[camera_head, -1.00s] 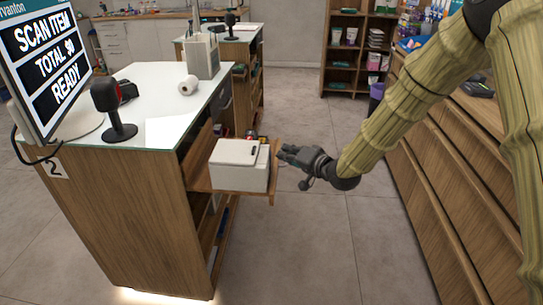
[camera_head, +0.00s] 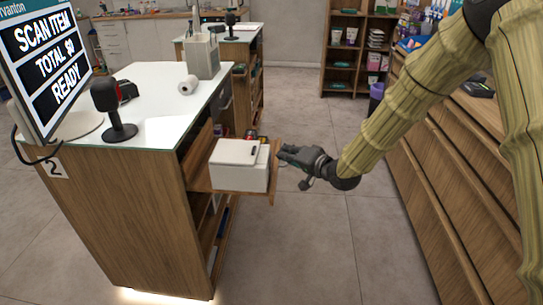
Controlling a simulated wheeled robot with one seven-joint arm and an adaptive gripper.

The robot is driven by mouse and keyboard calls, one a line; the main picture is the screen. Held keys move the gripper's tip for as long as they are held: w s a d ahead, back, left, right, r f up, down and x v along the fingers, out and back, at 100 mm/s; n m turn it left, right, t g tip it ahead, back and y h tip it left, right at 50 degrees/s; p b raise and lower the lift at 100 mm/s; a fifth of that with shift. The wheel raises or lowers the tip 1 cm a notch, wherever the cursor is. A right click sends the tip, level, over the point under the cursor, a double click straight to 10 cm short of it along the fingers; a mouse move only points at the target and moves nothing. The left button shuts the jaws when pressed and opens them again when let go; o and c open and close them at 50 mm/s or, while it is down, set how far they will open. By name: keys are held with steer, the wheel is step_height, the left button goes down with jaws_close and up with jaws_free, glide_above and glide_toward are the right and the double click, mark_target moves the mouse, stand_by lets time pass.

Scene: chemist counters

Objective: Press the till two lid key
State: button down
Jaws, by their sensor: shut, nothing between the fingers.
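The till two counter (camera_head: 130,215) stands at the left, with a "2" label (camera_head: 54,168) on its side. A white box-like printer (camera_head: 239,178) sits on a pulled-out wooden shelf (camera_head: 272,190) on the counter's right side. A small dark mark (camera_head: 254,151), possibly the lid key, shows on its top near the right edge. My gripper (camera_head: 282,154) is shut and empty, just right of the printer at about the height of its top. I cannot tell whether the fingertips touch it.
A screen (camera_head: 45,65) reading "SCAN ITEM", a scanner on a stand (camera_head: 113,110) and a paper roll (camera_head: 188,85) are on the countertop. Wooden drawers (camera_head: 465,180) line the right. Floor (camera_head: 310,235) between is clear.

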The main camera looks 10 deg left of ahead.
steer(key=shift+a+p, duration=0.35)
steer(key=shift+a, duration=0.45)
stand_by(0.9)
steer(key=shift+d, duration=0.1)
steer(key=shift+d+p, duration=0.4)
steer(key=shift+d, duration=0.3)
steer(key=shift+d, duration=0.1)
steer(key=d+p, duration=0.1)
steer(key=d, duration=0.3)
steer(key=shift+d+p, duration=0.35)
steer(key=shift+d, duration=0.05)
steer(key=shift+f, duration=0.1)
stand_by(0.6)
